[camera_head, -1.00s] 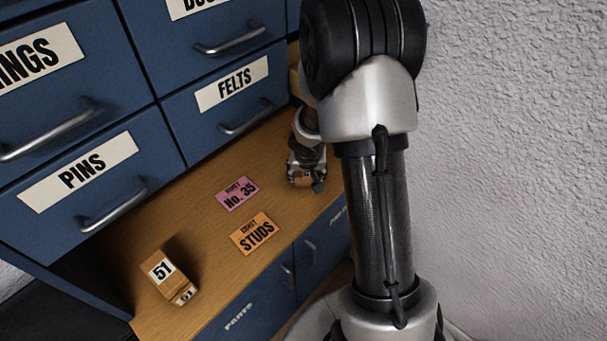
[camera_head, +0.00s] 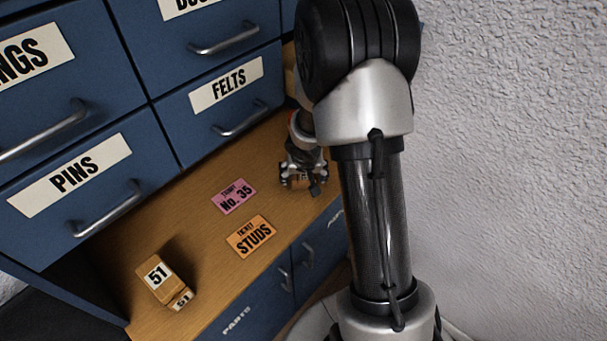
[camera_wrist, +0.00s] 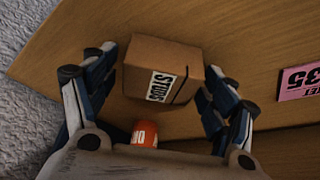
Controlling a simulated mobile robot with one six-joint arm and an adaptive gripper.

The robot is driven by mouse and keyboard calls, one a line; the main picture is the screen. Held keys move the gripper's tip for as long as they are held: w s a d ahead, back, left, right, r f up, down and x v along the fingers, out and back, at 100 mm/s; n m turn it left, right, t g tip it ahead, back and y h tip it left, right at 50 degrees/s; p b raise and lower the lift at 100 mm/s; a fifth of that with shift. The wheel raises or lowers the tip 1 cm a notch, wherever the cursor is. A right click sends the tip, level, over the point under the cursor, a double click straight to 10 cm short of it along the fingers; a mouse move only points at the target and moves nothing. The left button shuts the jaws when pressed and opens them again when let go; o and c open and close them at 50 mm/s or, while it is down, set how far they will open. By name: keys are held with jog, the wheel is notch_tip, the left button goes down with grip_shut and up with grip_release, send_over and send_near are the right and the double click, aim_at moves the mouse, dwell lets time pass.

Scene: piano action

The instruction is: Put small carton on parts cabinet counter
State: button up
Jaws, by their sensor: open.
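A small brown carton (camera_wrist: 162,72) with a white label reading STUDS sits on the wooden counter in the wrist view. My gripper (camera_wrist: 163,78) is open, with one finger on each side of the carton and small gaps showing between. In the head view my gripper (camera_head: 303,187) is low over the right end of the parts cabinet counter (camera_head: 200,235), and the carton there is mostly hidden by it. An orange cylinder (camera_wrist: 145,133) with white lettering shows close to the gripper's palm in the wrist view; what it rests on is hidden.
A box marked 51 (camera_head: 160,277) stands at the counter's front left. A pink No. 35 card (camera_head: 233,197) and an orange STUDS card (camera_head: 251,236) lie flat on the counter. Blue drawers (camera_head: 215,100) rise behind. A rough pale wall (camera_head: 510,150) is on the right.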

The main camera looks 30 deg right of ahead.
jog(key=shift+r, duration=0.15)
jog(key=p+v, duration=0.7)
jog(key=v, duration=0.5)
jog(key=shift+s+a, duration=0.1)
